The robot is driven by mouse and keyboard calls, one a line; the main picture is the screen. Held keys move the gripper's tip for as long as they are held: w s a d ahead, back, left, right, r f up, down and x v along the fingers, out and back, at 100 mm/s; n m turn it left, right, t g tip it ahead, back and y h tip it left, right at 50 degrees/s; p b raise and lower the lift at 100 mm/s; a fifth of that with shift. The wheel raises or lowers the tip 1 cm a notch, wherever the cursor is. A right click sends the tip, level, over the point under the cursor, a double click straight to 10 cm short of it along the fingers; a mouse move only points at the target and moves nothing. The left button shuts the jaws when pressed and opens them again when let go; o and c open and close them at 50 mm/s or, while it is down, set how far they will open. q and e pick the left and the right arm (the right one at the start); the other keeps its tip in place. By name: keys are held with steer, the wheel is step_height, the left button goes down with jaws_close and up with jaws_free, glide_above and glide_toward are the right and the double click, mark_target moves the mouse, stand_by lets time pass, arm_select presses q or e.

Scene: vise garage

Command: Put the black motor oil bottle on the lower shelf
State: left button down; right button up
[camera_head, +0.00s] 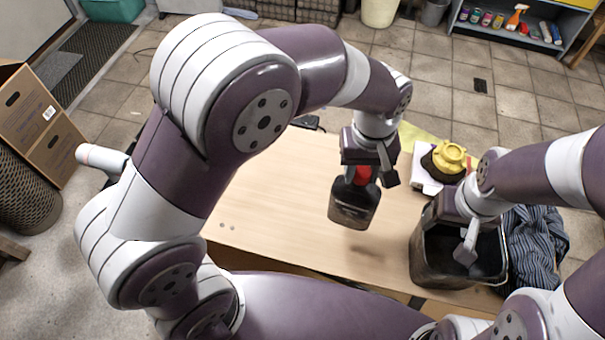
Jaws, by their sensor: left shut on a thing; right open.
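The black motor oil bottle (352,205) has a red cap and hangs upright above the wooden table. My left gripper (370,177) is shut on it near the cap. A shadow lies on the table below and to the right of the bottle, so it is held clear of the top. My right gripper (455,235) is open, over the dark bucket at the table's right end. A grey shelf unit (558,52) stands at the far top right, with several cans and bottles on its visible shelf.
The wooden table (290,190) is mostly bare. At its right are the dark bucket (430,262), a yellow-and-black object (448,157) and a striped cloth (533,248). Cardboard boxes (38,125) stand at the left. Tiled floor (500,90) lies open before the shelf.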

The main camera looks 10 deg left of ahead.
arm_select(q)
steer(key=shift+a+n, duration=0.2)
steer(key=shift+n, duration=0.2)
steer(key=shift+a, duration=0.2)
steer(key=w+a+f+p, duration=0.2)
steer(key=w+a+f, duration=0.3)
steer(key=a+f, duration=0.5)
steer(key=shift+f, duration=0.6)
